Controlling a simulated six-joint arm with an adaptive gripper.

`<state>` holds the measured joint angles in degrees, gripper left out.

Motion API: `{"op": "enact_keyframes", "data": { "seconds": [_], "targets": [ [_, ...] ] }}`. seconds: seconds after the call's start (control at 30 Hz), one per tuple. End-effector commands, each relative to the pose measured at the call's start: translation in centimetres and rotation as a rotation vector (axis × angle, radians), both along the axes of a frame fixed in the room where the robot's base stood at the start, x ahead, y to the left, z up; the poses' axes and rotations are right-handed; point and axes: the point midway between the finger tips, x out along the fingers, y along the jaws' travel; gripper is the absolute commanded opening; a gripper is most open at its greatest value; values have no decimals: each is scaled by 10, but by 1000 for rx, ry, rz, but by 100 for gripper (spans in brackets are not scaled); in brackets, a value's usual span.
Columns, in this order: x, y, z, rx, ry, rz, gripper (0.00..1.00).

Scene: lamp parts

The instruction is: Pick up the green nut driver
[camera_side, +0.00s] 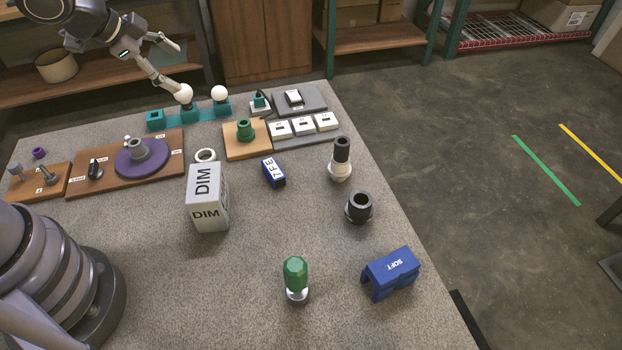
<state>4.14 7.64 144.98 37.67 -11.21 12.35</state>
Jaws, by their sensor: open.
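The green nut driver (295,270) appears to be the piece with a faceted green top on a pale collar, standing upright near the front middle of the table. Nothing touches it. My gripper (174,66) is at the far left, over the back edge of the table, with its fingers spread apart. It is far from the green nut driver. One finger reaches down close to a white ball (183,93) on a teal holder; I cannot tell whether they touch.
A blue SOFT block (392,270) stands right of the driver. A black ring piece (358,207), a black-and-white cylinder (341,160), a grey DIM box (207,198) and a blue TFE block (273,172) stand behind it. The table around the driver is clear.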

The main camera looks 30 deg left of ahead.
Motion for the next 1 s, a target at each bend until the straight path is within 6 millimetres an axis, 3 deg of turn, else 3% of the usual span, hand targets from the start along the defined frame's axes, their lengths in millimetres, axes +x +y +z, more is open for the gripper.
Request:
{"op": "enact_keyframes", "data": {
  "seconds": [0.03, 0.1, 0.17, 0.3, 0.43, 0.57, 0.73, 1.0],
  "targets": [
    [1, -18, -28, -21, 25, -110, 68],
    [-3, -46, -58, -80, 39, -272, 68],
    [-13, -71, -82, -153, 54, -401, 68],
    [-54, -122, -121, -382, 98, -642, 68],
    [-92, -149, -134, -591, 131, -758, 68],
    [-113, -161, -134, -723, 145, -801, 68],
    [-120, -177, -138, -768, 149, -816, 68],
    [-121, -225, -158, -764, 145, -816, 68]
  ]
}}
